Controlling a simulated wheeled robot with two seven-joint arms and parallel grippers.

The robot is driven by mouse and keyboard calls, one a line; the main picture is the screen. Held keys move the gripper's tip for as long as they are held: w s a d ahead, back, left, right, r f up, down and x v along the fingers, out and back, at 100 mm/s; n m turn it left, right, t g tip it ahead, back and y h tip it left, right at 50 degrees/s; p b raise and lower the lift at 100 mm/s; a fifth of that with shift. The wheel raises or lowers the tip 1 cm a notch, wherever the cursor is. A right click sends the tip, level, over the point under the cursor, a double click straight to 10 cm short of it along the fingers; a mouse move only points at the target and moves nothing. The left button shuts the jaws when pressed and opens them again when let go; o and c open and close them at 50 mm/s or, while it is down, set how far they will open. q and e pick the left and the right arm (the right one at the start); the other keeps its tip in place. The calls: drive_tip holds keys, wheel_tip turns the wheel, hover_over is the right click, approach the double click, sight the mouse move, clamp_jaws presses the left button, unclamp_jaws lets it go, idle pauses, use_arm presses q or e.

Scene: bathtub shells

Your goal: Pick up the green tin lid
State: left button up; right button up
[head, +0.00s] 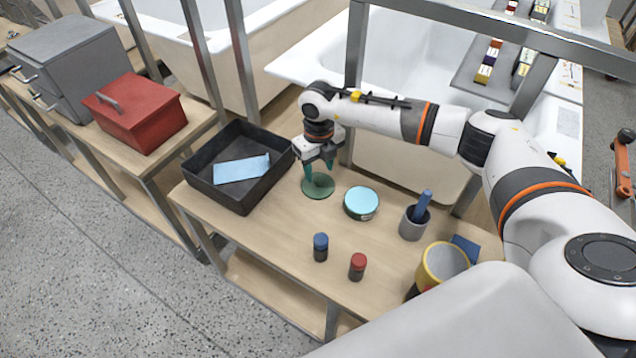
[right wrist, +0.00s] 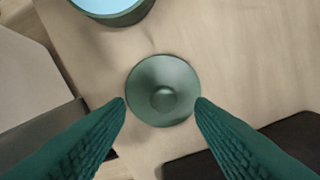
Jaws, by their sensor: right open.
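The green tin lid (head: 318,187) is a round dark green disc lying flat on the wooden table, between the black tray and the round tin. In the right wrist view the lid (right wrist: 163,90) shows whole, with a knob at its centre. My right gripper (head: 320,172) is over the lid, pointing down. In the right wrist view its two green fingers (right wrist: 160,101) are open, one at each side of the lid's near rim, with nothing held between them. I cannot tell whether they touch it. My left gripper is not in view.
A round tin with a light blue top (head: 361,203) stands right of the lid. A black tray (head: 215,203) with a light blue cloth (head: 242,169) is left. Blue-topped (head: 320,247) and red-topped (head: 358,267) jars, a grey cup (head: 412,228) and a yellow-rimmed pot (head: 432,272) stand nearer and right.

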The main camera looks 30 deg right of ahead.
sight(318, 178)
drive_tip(key=f, duration=0.2)
drive_tip(key=shift+s+a+f, duration=0.1)
drive_tip(key=shift+a+f, duration=0.1)
drive_tip(key=shift+f, duration=0.55)
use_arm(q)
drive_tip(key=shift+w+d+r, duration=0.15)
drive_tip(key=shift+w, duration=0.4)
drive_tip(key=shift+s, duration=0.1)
use_arm(e)
drive_tip(key=shift+c, duration=0.2)
